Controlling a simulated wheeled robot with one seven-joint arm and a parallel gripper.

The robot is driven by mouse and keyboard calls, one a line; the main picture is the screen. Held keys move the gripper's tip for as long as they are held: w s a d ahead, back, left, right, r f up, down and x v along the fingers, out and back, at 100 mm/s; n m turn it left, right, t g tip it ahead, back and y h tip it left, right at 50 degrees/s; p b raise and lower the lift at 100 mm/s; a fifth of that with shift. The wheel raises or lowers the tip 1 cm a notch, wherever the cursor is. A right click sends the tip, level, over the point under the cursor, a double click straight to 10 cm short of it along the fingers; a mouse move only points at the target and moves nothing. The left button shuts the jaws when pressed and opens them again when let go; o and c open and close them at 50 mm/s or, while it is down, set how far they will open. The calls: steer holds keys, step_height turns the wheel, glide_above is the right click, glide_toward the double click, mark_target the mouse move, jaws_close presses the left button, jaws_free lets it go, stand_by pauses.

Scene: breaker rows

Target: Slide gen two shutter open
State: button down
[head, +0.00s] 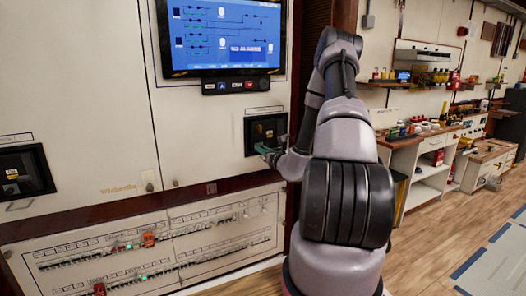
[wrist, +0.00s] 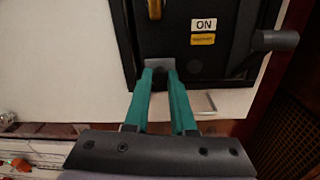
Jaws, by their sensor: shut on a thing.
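A black recessed breaker panel (head: 264,127) sits in the cream cabinet below the screen; it fills the upper middle of the wrist view (wrist: 222,68). My gripper (head: 265,150) is at this panel's lower left edge. In the wrist view my gripper's teal fingers (wrist: 161,76) are shut on a small grey shutter tab (wrist: 159,63) low on the panel. The fingers hide part of the tab. An ON label (wrist: 204,25) and a yellow label (wrist: 202,39) are right of the tab. No readable name shows whether this is gen two.
A second black panel (head: 24,172) is at the far left. A screen (head: 222,38) hangs above; breaker rows (head: 150,250) run below.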

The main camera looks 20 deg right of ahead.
mark_target(268, 144)
stand_by(0.4)
steer(key=shift+d, duration=2.4)
steer(key=c, duration=0.7)
jaws_free()
steer(key=shift+d, duration=0.1)
steer(key=shift+c, duration=0.2)
steer(key=s, duration=1)
steer(key=shift+s+d, duration=0.25)
steer(key=shift+s, duration=0.1)
